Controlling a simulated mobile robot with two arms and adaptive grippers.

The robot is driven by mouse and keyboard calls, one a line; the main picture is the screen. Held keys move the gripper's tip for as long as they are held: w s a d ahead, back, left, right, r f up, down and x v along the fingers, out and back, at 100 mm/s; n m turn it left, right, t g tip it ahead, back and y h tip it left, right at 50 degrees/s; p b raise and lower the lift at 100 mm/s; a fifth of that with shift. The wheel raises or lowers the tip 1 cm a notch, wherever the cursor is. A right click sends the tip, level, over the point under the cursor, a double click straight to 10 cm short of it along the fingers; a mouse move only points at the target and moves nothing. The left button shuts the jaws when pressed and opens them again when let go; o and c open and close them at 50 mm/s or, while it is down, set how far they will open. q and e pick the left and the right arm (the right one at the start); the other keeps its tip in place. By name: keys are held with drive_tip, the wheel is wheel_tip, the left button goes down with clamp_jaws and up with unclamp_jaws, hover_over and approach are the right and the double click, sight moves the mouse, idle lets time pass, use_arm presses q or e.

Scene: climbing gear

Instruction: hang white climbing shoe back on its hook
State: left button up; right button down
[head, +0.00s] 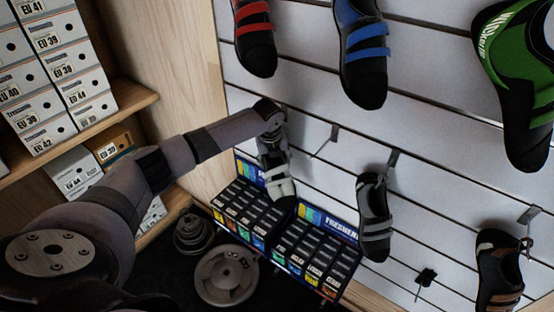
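The white climbing shoe (281,186), dark with pale straps, hangs toe-down at the end of my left arm in the head view. My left gripper (273,143) is at the shoe's upper end and appears shut on it; the fingertips are hard to make out against the dark shoe. An empty metal hook (332,135) sticks out of the white slatted wall (300,100) to the right of the gripper, apart from the shoe. My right gripper is not in view.
A grey shoe (375,222) hangs on a hook to the right. Red (255,40), blue (362,50), green (520,85) and orange-trimmed (498,272) shoes hang around it. Display boxes (318,252) stand below the held shoe. Weight plates (227,277) lie on the floor. Shelves (130,108) hold shoeboxes at left.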

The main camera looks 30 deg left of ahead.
use_arm(q)
drive_tip(key=shift+w+r, duration=0.3)
drive_tip(key=shift+w, duration=0.05)
drive_tip(key=o, duration=1)
drive_tip(key=shift+w+d, duration=0.1)
drive_tip(key=shift+c, duration=0.2)
drive_tip(key=shift+o, duration=1.4)
drive_tip(key=shift+w+f, duration=0.1)
drive_tip(key=shift+w, duration=0.1)
drive_tip(key=shift+o, duration=0.7)
drive_tip(key=shift+w+f, duration=0.35)
drive_tip(key=shift+f, duration=0.05)
drive_tip(key=shift+s, duration=0.1)
